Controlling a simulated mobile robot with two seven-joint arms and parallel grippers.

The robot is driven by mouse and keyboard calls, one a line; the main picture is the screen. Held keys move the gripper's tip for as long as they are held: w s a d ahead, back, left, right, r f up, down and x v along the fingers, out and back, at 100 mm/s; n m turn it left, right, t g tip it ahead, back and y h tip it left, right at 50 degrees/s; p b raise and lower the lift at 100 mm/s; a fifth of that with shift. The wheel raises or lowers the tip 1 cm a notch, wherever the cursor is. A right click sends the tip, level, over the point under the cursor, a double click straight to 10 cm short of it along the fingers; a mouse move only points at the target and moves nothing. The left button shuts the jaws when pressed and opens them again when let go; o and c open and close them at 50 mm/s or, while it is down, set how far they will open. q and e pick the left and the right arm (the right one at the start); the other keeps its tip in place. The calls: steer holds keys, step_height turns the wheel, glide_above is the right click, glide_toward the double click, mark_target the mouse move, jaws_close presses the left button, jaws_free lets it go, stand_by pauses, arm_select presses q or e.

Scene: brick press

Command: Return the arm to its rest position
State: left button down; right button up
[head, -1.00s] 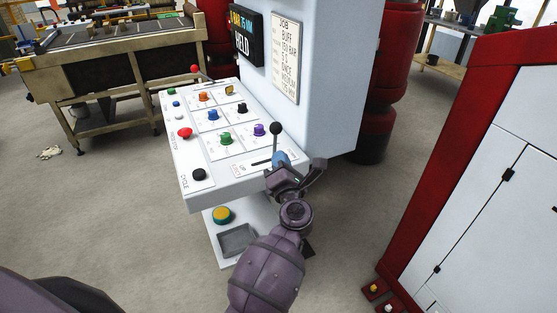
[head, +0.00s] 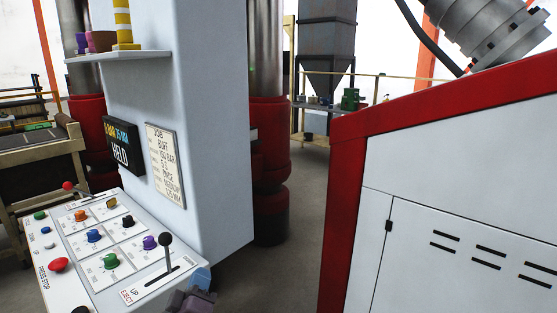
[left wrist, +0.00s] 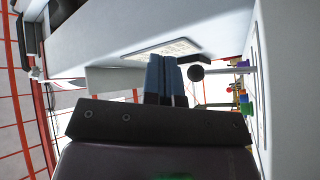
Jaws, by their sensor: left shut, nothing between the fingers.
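My left gripper (head: 198,283) shows at the bottom edge of the head view, just right of the control panel's lever (head: 167,252). Its blue fingers (left wrist: 164,80) are closed together with nothing between them in the left wrist view. The lever's black ball knob (left wrist: 196,73) shows just right of the fingertips there, apart from them in the picture. The lever stands up from its slot on the white control panel (head: 75,258). Most of my left arm is below the head view. My right gripper is not in view.
The panel carries several coloured knobs and a red stop button (head: 58,265). A display (head: 119,148) reads HELD beside a job card (head: 165,165). A red and white cabinet (head: 450,210) fills the right. Floor shows between the press column (head: 210,120) and cabinet.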

arm_select(q)
steer(key=s+a+f+m+g, duration=0.4)
steer(key=s+a+f+m, duration=0.1)
steer(key=s+f, duration=0.6)
steer(key=s+a+f+m+g+y, duration=0.1)
steer(key=s+a+f+m+g, duration=0.4)
steer(key=s+f, duration=0.6)
steer(key=s, duration=0.3)
steer(key=shift+s+a+f, duration=0.25)
steer(key=shift+s+f, duration=0.05)
steer(key=shift+f, duration=0.05)
stand_by(0.3)
